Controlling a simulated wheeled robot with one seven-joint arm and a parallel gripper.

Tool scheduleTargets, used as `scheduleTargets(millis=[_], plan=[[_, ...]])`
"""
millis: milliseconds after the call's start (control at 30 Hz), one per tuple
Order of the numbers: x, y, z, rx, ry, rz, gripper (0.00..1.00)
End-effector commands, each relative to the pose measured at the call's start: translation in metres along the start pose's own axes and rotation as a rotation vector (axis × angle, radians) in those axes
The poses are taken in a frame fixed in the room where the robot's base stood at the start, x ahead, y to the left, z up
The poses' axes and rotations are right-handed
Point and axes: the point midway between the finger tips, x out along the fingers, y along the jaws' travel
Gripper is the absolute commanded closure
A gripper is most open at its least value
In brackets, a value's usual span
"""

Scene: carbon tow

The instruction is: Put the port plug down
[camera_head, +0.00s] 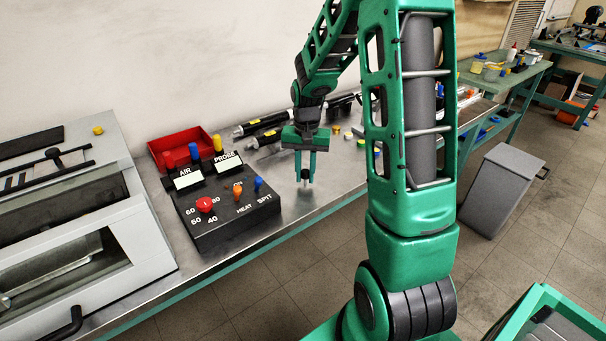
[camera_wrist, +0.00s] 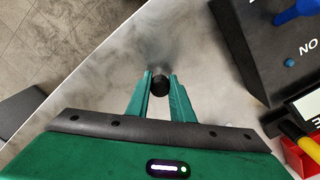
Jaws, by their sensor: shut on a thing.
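My green gripper (camera_head: 305,172) points down over the metal bench, just right of the black control box. It is shut on a small dark port plug (camera_head: 305,177), which shows between the fingertips. In the wrist view the port plug (camera_wrist: 160,86) is a round black piece between the two green fingers (camera_wrist: 160,88). The bare metal bench top (camera_wrist: 130,40) lies under and ahead of it. I cannot tell whether the plug touches the bench or hangs just above it.
The black control box (camera_head: 226,212) with coloured knobs stands left of my gripper, with a red bin (camera_head: 168,150) behind it. Dark cylindrical tools (camera_head: 262,124) lie behind. A grey machine (camera_head: 120,165) fills the left. The bench near its front edge is clear.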

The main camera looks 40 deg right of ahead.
Motion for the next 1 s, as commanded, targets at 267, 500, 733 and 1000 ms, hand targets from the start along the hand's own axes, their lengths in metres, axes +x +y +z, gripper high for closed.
scheduleTargets(millis=[267,500,733,1000], plan=[[0.002,0.000,0.000,0.000,-0.001,0.000,0.61],[0.001,-0.001,0.000,-0.001,0.000,0.000,0.61],[-0.025,-0.001,0.000,-0.001,0.003,-0.001,0.61],[-0.079,-0.002,0.000,-0.003,0.003,-0.002,0.61]])
